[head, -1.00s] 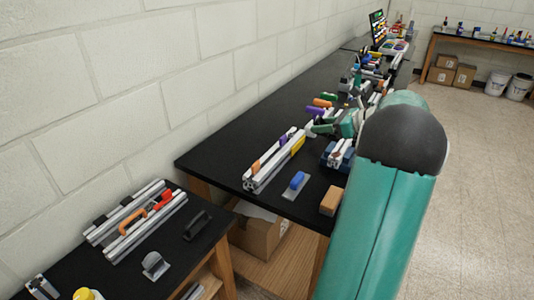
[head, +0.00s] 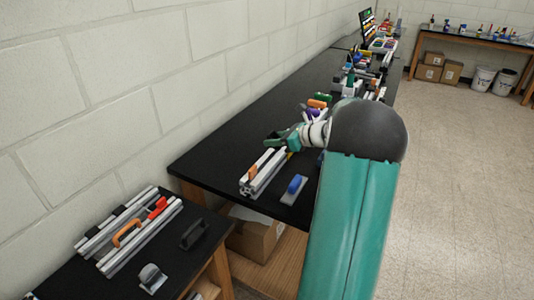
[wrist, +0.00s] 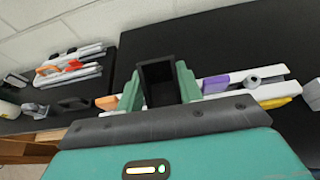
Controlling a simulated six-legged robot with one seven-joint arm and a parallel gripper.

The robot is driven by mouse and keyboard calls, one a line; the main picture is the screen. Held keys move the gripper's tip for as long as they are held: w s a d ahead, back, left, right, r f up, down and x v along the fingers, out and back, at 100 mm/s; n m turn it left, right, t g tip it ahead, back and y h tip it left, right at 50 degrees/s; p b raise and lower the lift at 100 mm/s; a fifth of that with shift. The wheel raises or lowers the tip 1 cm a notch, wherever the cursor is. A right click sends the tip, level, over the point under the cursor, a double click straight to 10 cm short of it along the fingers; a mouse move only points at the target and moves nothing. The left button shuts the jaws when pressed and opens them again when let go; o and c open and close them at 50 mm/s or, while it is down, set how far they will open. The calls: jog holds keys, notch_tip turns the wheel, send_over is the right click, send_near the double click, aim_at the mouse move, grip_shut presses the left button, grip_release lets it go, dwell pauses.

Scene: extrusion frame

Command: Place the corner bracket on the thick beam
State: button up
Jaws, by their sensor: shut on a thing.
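My gripper (wrist: 158,92) is shut on a black, open-sided piece that looks like the corner bracket (wrist: 157,72), held between its green fingers. In the head view my gripper (head: 276,140) is above the far end of a pale double-railed beam (head: 262,174), which seems to be the thick beam. In the wrist view this beam (wrist: 285,91) runs behind the fingers, which hide its middle. The bracket appears apart from the beam, but the gap is hard to judge. The bracket cannot be made out in the head view.
Orange (wrist: 106,102), purple (wrist: 215,83) and yellow (wrist: 276,103) pieces sit along the beam. A blue-handled plate (head: 295,187) lies beside it. A lower table (head: 150,250) at left holds more rails with an orange handle (head: 126,233). The black table is bare toward the wall.

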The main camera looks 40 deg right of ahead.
jog(key=shift+w+a+f, duration=0.3)
jog(key=shift+w+f, duration=0.15)
jog(key=shift+f, duration=0.15)
jog(key=shift+w+a+f, duration=0.3)
jog(key=shift+w+f, duration=0.1)
jog(key=shift+f, duration=0.15)
jog(key=shift+w+a+f, duration=0.1)
jog(key=shift+w+f, duration=0.05)
jog(key=shift+f, duration=0.8)
jog(key=shift+w+a+f, duration=0.1)
jog(key=shift+f, duration=0.8)
jog(key=shift+f, duration=0.2)
jog(key=o, duration=1)
jog(key=shift+r, duration=0.1)
